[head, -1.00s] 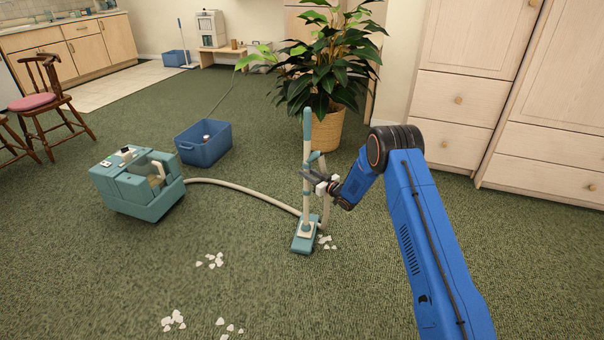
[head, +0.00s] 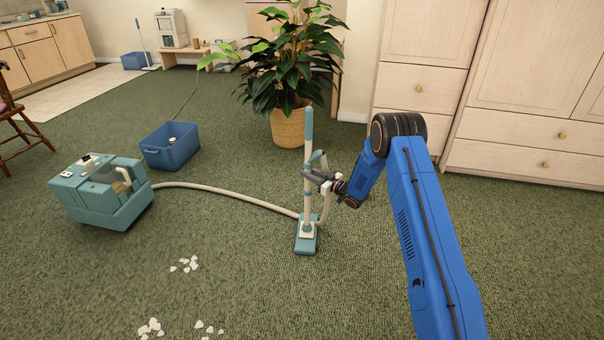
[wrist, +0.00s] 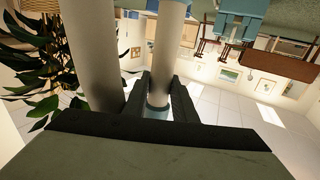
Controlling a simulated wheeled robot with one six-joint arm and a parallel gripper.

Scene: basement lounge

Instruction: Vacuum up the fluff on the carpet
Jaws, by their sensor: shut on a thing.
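The vacuum's upright wand (head: 308,153) stands with its teal floor nozzle (head: 306,243) on the green carpet. My gripper (head: 312,178) is shut on the wand about halfway up. In the wrist view its dark fingers (wrist: 162,98) sit either side of a pale tube with a blue band. A pale hose (head: 230,194) runs from the wand to the teal vacuum body (head: 100,194) at left. White fluff lies on the carpet left of the nozzle in one clump (head: 184,265), with two more clumps (head: 150,328) (head: 208,328) at the bottom edge.
A blue bin (head: 170,147) stands behind the vacuum body. A potted plant (head: 289,126) stands behind the wand. Pale cabinets (head: 530,150) line the right side and a wooden chair (head: 18,125) is at far left. The carpet between nozzle and front fluff is open.

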